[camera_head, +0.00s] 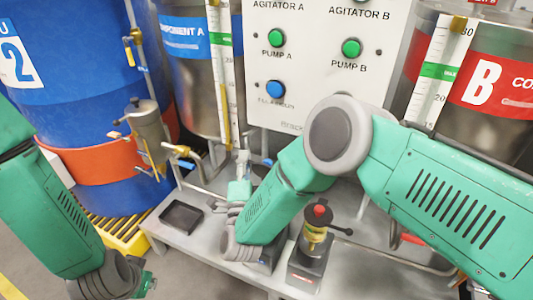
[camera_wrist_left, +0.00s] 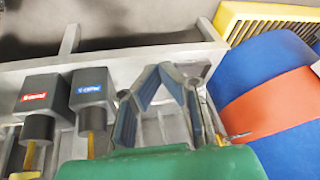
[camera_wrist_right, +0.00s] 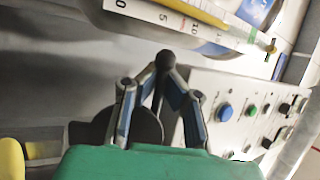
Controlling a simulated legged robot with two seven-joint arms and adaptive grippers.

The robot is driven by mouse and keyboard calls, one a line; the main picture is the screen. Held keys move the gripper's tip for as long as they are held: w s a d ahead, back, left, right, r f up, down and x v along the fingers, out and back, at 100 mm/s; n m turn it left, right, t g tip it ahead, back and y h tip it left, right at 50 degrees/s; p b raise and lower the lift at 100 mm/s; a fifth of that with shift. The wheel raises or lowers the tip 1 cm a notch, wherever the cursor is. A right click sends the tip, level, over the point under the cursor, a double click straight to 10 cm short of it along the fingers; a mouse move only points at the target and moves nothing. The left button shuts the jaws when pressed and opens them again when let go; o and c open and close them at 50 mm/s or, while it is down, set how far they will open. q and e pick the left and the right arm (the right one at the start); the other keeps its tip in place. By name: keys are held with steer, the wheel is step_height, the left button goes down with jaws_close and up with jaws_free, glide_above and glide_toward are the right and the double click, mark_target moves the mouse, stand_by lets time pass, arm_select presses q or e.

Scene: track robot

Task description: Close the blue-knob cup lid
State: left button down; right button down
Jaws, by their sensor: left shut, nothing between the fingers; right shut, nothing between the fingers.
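The blue-knob cup is mostly hidden behind my right forearm in the head view. Its dark base, with a small blue label, also shows in the left wrist view (camera_wrist_left: 90,88). My right gripper (camera_head: 241,160) is shut and empty above the bench near that station. In the right wrist view a black ball-ended lever (camera_wrist_right: 165,60) stands at its fingertips, beside a dark round disc (camera_wrist_right: 142,127); contact cannot be told. The red-knob cup (camera_head: 316,235) stands upright with its lever to the right.
The control panel (camera_head: 310,105) stands behind the bench (camera_head: 190,240). A small black tray (camera_head: 181,217) lies at the bench's left. A blue drum (camera_head: 75,70) and a hanging metal can (camera_head: 147,125) are at left. Steel tanks with gauges flank the panel.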

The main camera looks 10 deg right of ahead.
steer(key=shift+s+f, duration=0.1)
steer(key=shift+f, duration=0.2)
arm_select(q)
steer(key=w+d+r+m+t+h, duration=0.1)
steer(key=w+d+r+t, duration=0.1)
steer(key=w+d+r, duration=0.5)
steer(key=w+d+r+m+t, duration=0.15)
steer(key=w+d+r, duration=0.25)
steer(key=w+r, duration=0.55)
steer(key=s+d+r+g+h, duration=0.1)
steer(key=d+r+h, duration=0.1)
steer(key=d+r, duration=0.5)
steer(key=d+r+g+h, duration=0.1)
steer(key=d+r, duration=0.1)
steer(key=d, duration=0.9)
steer(key=x, duration=0.9)
steer(key=shift+d+f, duration=0.2)
steer(key=shift+f, duration=0.2)
steer(key=shift+s+m+g, duration=0.1)
steer(key=shift+m+g, duration=0.15)
